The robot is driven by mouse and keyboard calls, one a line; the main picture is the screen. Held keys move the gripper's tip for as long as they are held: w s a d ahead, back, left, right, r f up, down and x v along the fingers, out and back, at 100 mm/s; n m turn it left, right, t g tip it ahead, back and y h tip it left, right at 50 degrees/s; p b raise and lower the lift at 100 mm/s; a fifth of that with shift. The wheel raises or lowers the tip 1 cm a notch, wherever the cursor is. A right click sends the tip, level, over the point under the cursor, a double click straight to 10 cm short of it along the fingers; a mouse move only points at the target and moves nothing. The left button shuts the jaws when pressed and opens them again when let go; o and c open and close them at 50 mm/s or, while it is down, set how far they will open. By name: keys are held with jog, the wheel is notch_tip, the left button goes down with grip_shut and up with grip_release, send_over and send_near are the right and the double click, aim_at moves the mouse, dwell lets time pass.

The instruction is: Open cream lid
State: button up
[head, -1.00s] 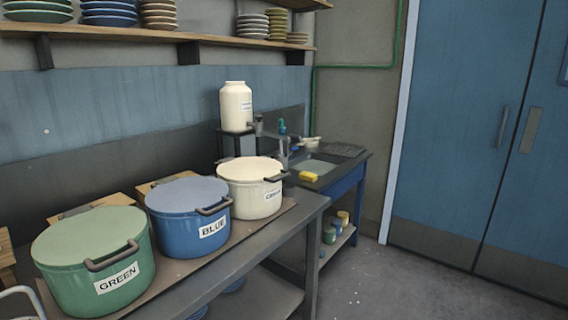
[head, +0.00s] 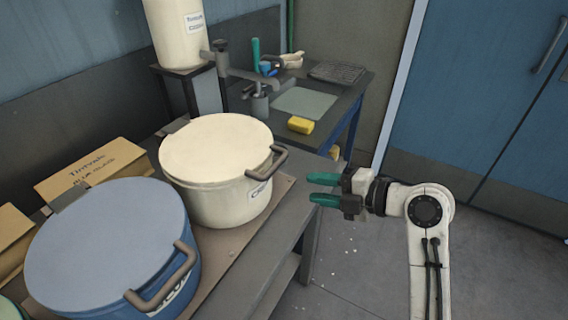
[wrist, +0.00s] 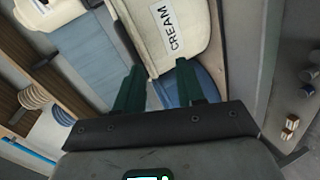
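The cream pot (head: 228,200) stands on the workbench with its cream lid (head: 216,148) lying flat on top. A dark handle (head: 267,163) sticks out at the lid's front right. My gripper (head: 310,188) is to the right of the pot, with green fingers pointing left towards it. The fingers are apart with nothing between them, and a gap separates them from the handle. In the wrist view, the pot with its CREAM label (wrist: 172,28) shows beyond my green fingers (wrist: 160,85); the lid handle is not clear there.
The blue pot (head: 110,250) stands close at the left, its lid handle facing front. A sink counter (head: 340,112) with a yellow sponge (head: 300,125) is behind. A cream jar (head: 178,35) stands on a stand at the back. Floor at the right is clear.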

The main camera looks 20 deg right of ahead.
aim_at(278, 160)
jog(key=w+a+p, duration=0.1)
jog(key=w+a, duration=0.1)
jog(key=w, duration=0.1)
jog(key=w+a+r+n+p, duration=0.1)
jog(key=w, duration=0.2)
jog(key=w+a+n+y+p, duration=0.1)
jog(key=w+a, duration=0.1)
jog(key=w, duration=0.1)
jog(key=shift+w+a+r+t, duration=0.15)
jog(key=shift+w+a+t, duration=0.15)
jog(key=shift+w+t, duration=0.1)
grip_shut()
dwell(0.4)
